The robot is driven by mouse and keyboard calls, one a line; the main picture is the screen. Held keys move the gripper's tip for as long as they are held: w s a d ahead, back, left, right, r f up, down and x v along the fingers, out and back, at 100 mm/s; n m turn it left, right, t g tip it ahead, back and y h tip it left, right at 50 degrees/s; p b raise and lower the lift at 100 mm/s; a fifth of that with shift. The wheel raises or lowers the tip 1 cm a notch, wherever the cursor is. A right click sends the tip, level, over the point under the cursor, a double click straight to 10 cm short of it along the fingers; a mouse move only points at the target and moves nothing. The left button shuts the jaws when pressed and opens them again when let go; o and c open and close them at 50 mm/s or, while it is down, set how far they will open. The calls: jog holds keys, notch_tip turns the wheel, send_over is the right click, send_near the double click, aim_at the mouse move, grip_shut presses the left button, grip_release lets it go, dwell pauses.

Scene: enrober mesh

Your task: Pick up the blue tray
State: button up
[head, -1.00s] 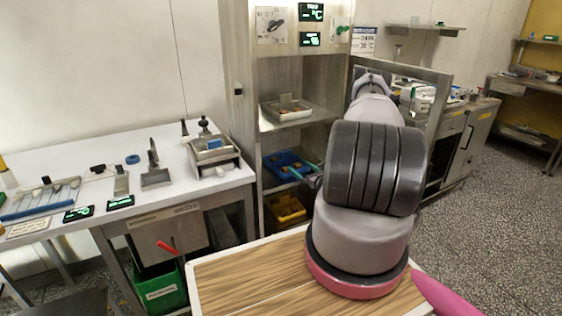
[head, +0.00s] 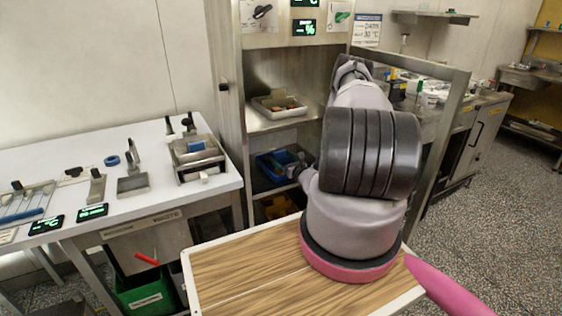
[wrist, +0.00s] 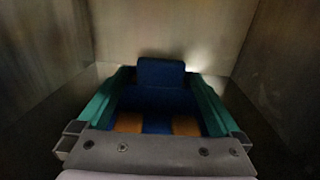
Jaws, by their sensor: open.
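The blue tray (head: 263,172) sits on a shelf of the steel cabinet in the head view, partly hidden by my arm. It also shows in the wrist view (wrist: 150,101), dark blue, with two orange pieces in its near part and a raised blue part at its far end. My gripper (wrist: 160,76) is open, its teal fingers pointing into the shelf space, one along each side of the tray. I cannot tell whether the fingers touch it.
Steel walls (wrist: 277,55) enclose the shelf space on both sides. A white worktable (head: 75,200) with tools stands at left; a wood-topped surface (head: 245,270) lies in front.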

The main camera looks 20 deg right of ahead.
grip_shut()
jog(key=shift+d+r, duration=0.1)
jog(key=shift+r, duration=0.05)
dwell(0.4)
